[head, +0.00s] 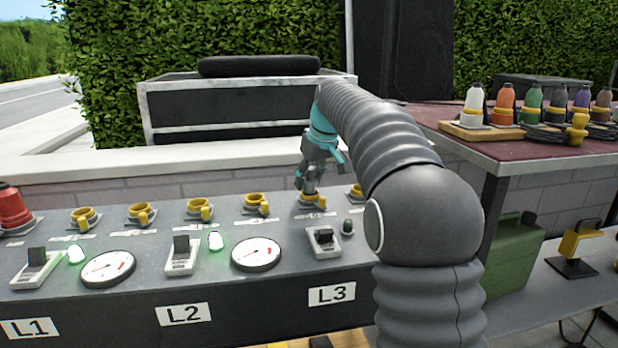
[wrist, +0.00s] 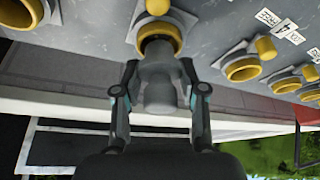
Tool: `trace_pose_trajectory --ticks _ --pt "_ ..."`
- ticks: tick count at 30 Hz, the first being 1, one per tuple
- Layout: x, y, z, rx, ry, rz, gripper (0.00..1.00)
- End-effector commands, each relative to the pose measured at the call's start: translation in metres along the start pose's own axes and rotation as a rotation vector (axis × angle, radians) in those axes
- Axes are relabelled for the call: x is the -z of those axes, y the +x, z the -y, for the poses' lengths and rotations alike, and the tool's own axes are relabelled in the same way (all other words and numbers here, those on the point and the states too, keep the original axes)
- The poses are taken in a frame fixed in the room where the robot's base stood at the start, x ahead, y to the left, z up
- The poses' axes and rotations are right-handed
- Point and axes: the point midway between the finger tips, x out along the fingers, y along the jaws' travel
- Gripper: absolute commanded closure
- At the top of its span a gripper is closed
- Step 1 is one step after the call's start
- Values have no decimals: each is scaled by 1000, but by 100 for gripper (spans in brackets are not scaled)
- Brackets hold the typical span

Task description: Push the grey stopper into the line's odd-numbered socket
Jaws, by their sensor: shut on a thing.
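The grey stopper (wrist: 160,90) is between the two fingers of my gripper (wrist: 159,70) in the wrist view. My gripper (head: 308,184) is shut on it. The stopper's dark front end is at the mouth of a yellow-ringed socket (wrist: 172,42), which in the head view is the socket (head: 316,201) above the L3 switch. I cannot tell how deep the stopper sits. Other yellow sockets run along the grey panel (head: 120,247), among them one just left (head: 256,203) and one partly hidden by my arm (head: 356,191). The socket numbers are too small to read.
Switches and dials sit in front of the sockets. The L1 lamp (head: 76,254) and L2 lamp (head: 215,241) glow green; the L3 lamp (head: 347,226) is dark. A red plug (head: 13,207) stands at the far left. Coloured stoppers stand on the right table (head: 540,149).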

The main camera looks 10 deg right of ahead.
Motion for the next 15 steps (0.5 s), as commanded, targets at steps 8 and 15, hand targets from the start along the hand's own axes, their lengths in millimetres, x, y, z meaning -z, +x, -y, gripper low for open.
trace_pose_trajectory --ticks 8,15 --pt "-2 4 0 0 0 0 93" --pt "-3 8 0 0 0 0 93"
